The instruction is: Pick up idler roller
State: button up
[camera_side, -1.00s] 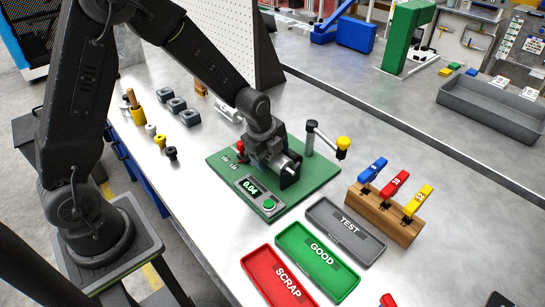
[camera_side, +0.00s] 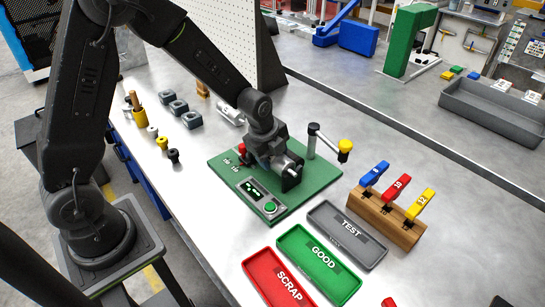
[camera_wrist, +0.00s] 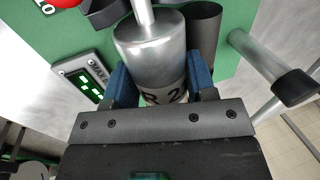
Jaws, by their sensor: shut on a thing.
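The idler roller is a silver metal cylinder (camera_wrist: 150,45) with a thinner shaft at its end and a pale label band, partly legible, with a "2". In the wrist view it lies between the two blue-lined jaws of my gripper (camera_wrist: 161,82), which is shut on it. In the side view my gripper (camera_side: 275,157) is low over the green test fixture (camera_side: 225,165), and only a little silver of the roller (camera_side: 293,160) shows beside it. The jaws hide most of the roller. I cannot tell whether it touches its supports.
A display with a green button (camera_side: 270,207) sits at the fixture's front. A yellow-knobbed crank (camera_side: 344,147) stands at its right. TEST (camera_side: 378,262), GOOD (camera_side: 283,242) and SCRAP (camera_side: 252,262) trays lie in front. A wooden block (camera_side: 405,238) holds coloured tags. Small parts (camera_side: 172,156) stand at left.

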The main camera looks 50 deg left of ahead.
jog(key=shift+r, duration=0.55)
notch_tip(320, 180, up, 3)
jog(key=shift+f, duration=0.1)
jog(key=s+a+r, duration=0.5)
jog(key=a+r, duration=0.1)
jog(key=a, duration=0.4)
jog(key=shift+a+r, duration=0.25)
jog(key=shift+r, duration=0.1)
jog(key=shift+s, duration=0.1)
